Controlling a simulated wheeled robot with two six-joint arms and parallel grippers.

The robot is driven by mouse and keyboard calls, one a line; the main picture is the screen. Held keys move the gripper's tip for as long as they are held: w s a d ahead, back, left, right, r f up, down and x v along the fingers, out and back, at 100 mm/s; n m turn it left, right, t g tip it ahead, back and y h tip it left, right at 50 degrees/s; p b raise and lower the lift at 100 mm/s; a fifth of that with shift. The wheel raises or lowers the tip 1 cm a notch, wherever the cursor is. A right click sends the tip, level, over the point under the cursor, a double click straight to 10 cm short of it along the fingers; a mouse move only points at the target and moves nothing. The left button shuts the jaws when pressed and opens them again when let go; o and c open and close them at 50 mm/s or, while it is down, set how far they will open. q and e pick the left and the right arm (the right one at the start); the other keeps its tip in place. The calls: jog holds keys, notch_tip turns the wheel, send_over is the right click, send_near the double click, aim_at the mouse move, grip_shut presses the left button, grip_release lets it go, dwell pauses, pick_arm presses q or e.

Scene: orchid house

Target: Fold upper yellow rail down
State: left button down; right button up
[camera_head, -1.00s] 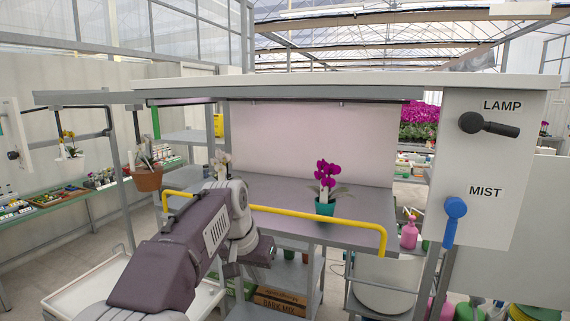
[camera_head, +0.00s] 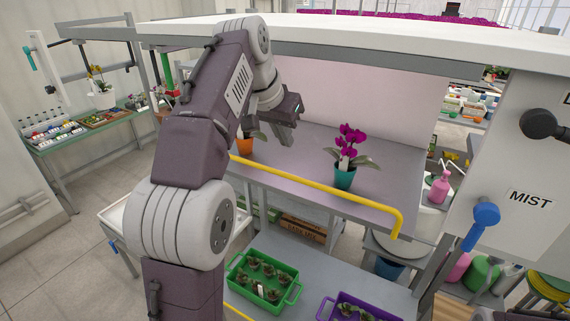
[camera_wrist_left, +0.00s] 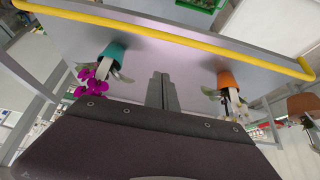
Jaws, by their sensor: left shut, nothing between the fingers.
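The upper yellow rail (camera_head: 320,187) runs along the front edge of the grey shelf (camera_head: 300,150), its right end bent down at the corner. In the left wrist view the yellow rail (camera_wrist_left: 180,40) crosses the top of the picture. My left gripper (camera_head: 286,138) is over the shelf, behind the rail and apart from it, with empty fingers. In the left wrist view the left gripper's fingers (camera_wrist_left: 161,90) are together between two potted orchids. My arm hides the rail's left end in the head view. My right gripper is not in view.
A magenta orchid in a teal pot (camera_head: 345,178) and an orange pot (camera_head: 244,145) stand on the shelf. Below are a green crate (camera_head: 291,295), a purple crate (camera_head: 328,301) and part of a lower yellow rail (camera_head: 238,313). A blue MIST lever (camera_head: 484,218) is at right.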

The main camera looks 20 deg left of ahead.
pick_arm(q)
jog(key=x, duration=0.8)
jog(key=shift+w, duration=0.2)
jog(key=s, duration=0.2)
jog(key=s+p, duration=0.1)
jog(key=s, duration=0.1)
jog(key=shift+a, duration=0.25)
jog(key=shift+s+f, duration=0.1)
jog(key=shift+s, duration=0.15)
jog(key=shift+w+d+f, duration=0.1)
jog(key=shift+d, duration=0.05)
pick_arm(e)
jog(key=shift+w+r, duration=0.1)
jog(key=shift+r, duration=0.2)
pick_arm(q)
jog(key=shift+w, duration=0.1)
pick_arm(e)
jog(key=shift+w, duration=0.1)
pick_arm(q)
jog(key=shift+f, duration=0.1)
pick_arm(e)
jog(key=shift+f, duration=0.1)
